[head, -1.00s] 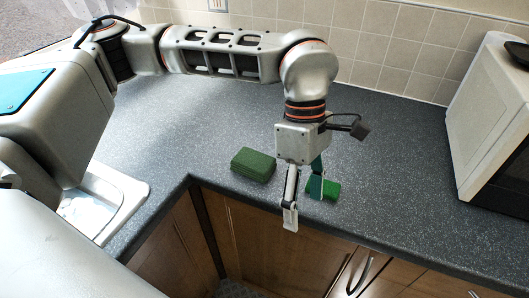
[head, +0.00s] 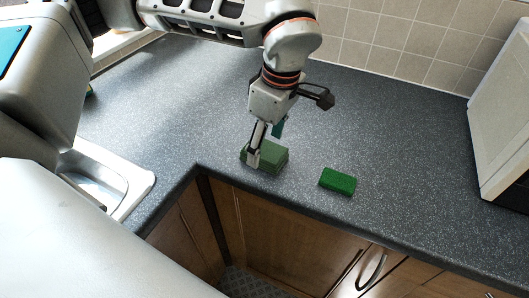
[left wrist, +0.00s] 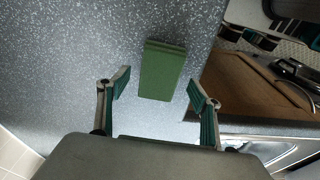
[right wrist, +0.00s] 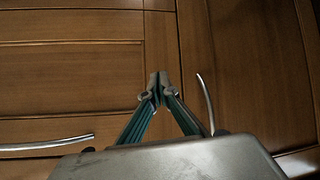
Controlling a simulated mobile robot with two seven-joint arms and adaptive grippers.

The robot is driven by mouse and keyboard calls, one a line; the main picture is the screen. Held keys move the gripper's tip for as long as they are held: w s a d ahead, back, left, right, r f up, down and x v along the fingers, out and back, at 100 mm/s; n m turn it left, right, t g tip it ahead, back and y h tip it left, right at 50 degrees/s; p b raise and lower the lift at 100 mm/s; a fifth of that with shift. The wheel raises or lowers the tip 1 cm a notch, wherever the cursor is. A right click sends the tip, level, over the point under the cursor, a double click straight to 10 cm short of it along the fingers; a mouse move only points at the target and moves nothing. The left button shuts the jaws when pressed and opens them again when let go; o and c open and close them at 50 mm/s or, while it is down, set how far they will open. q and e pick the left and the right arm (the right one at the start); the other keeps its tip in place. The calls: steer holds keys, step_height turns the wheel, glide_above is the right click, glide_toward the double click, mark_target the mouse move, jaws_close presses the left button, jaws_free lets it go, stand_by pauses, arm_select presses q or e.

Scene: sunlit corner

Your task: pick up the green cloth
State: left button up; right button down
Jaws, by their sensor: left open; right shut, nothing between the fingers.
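The green cloth (head: 276,155) lies folded in a layered pad on the grey worktop, near the inner corner of its front edge. It also shows in the left wrist view (left wrist: 162,68), ahead of and between the spread fingertips. My left gripper (head: 265,147) is open, pointing down over the cloth, and one finger hides part of it in the head view. In the left wrist view my left gripper (left wrist: 158,84) has nothing between its fingers. My right gripper (right wrist: 160,82) is shut and empty, in front of wooden cupboard doors.
A brighter green block (head: 338,181) lies right of the cloth, close to the front edge. A metal sink (head: 108,180) is at the left. A white appliance (head: 500,125) stands at the right. The worktop (head: 400,140) behind the block is clear.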

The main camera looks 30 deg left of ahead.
arm_select(q)
step_height(320, 180, down, 2)
steer(key=shift+a+f, duration=0.1)
steer(key=shift+a, duration=0.05)
steer(key=c, duration=1.2)
steer(key=shift+r, duration=0.2)
